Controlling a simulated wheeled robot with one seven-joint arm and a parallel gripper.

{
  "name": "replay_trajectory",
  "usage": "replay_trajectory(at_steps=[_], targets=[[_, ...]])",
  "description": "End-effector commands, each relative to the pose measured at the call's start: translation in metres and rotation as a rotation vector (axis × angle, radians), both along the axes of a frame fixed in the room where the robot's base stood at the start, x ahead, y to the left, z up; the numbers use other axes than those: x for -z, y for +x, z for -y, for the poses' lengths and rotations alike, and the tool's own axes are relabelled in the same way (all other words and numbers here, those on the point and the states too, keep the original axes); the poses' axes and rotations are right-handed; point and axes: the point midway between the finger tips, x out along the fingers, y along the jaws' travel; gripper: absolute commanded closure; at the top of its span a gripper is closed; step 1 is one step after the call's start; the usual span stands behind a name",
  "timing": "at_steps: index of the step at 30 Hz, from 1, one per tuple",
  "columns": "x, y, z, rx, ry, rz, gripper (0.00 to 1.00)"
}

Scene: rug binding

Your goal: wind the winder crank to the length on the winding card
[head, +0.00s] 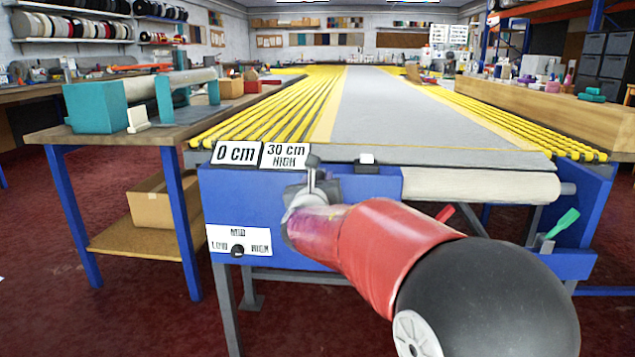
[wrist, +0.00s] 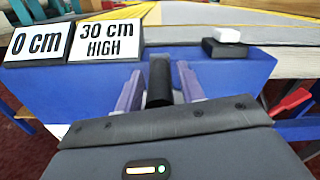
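The winding card (head: 285,155) reads "30 cm HIGH"; it also shows in the wrist view (wrist: 107,42). Left of it, a length display (head: 236,153) reads "0 cm". Both stand on the front edge of the blue winder body. The crank's dark upright handle (wrist: 160,80) stands between the two fingers of my gripper (wrist: 160,86). The fingers are apart, with a narrow gap seen on each side of the handle. In the head view my gripper (head: 312,187) is at the crank, whose grey knob top (head: 313,161) shows above it; my arm hides the lower crank.
A LOW/MID/HIGH plate with a dark selector knob (head: 238,250) is on the blue front; its setting is too small to read. A black box with a white button (head: 366,159) sits right of the crank. A pale roll (head: 480,187) and green lever (head: 562,224) are farther right.

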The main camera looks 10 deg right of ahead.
Motion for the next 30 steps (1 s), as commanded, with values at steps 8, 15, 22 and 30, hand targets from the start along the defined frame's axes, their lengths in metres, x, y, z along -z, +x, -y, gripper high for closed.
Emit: replay_trajectory(at_steps=[8, 15, 22, 30], targets=[[0.0, 0.0, 0.0, 0.0, 0.0, 0.0, 0.98], [0.0, 0.0, 0.0, 0.0, 0.002, 0.001, 1.0], [0.001, 0.005, 0.001, 0.0, 0.029, 0.008, 1.0], [0.002, 0.01, 0.004, 0.003, 0.057, 0.016, 1.0]])
